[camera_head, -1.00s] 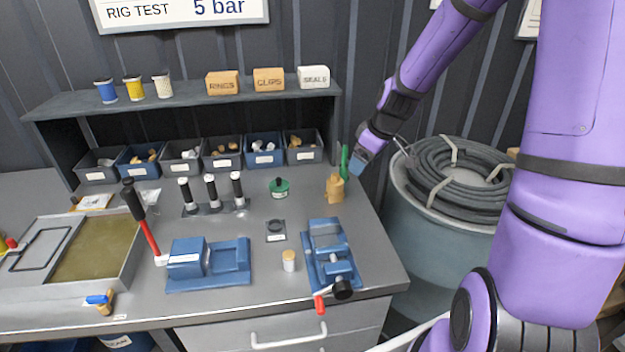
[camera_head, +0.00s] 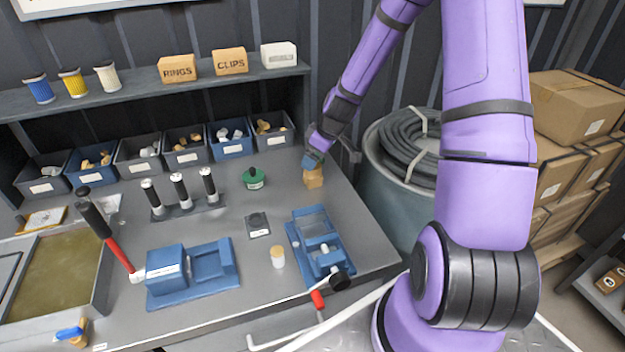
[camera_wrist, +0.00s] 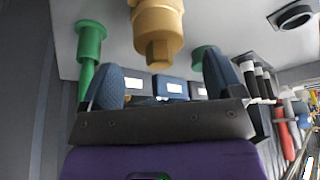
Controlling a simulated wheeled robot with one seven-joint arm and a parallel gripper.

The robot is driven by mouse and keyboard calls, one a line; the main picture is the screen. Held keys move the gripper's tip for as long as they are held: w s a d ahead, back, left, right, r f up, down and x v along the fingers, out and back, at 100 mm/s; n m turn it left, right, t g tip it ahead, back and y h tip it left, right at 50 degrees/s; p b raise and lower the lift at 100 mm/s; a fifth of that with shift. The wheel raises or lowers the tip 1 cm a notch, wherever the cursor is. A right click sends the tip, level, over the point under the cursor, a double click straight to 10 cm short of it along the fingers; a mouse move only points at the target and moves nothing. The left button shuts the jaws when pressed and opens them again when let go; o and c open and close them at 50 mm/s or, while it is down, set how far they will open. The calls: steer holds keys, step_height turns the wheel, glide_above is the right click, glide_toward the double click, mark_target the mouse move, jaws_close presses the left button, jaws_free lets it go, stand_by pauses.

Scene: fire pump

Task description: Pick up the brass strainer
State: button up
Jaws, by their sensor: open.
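The brass strainer, seemingly the brass-coloured fitting (camera_head: 314,178), stands on the right part of the grey bench. My gripper (camera_head: 313,160) is at its upper end and partly hides it in the head view. In the wrist view the brass fitting (camera_wrist: 157,25) is at the top centre, its narrower hexagonal end towards my gripper (camera_wrist: 165,66). My two blue finger pads are spread apart, one to each side of that end. I cannot tell whether they touch it.
A green stick-like part (camera_wrist: 88,55) stands close beside one finger. A green round item (camera_head: 254,178), a blue vise (camera_head: 318,245) and a row of black-handled tools (camera_head: 180,192) are on the bench. A hose drum (camera_head: 385,175) stands to the right.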

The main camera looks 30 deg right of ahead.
mark_target(313, 177)
steer(key=shift+x, duration=2.5)
steer(key=shift+s, duration=0.1)
steer(key=c, duration=1.3)
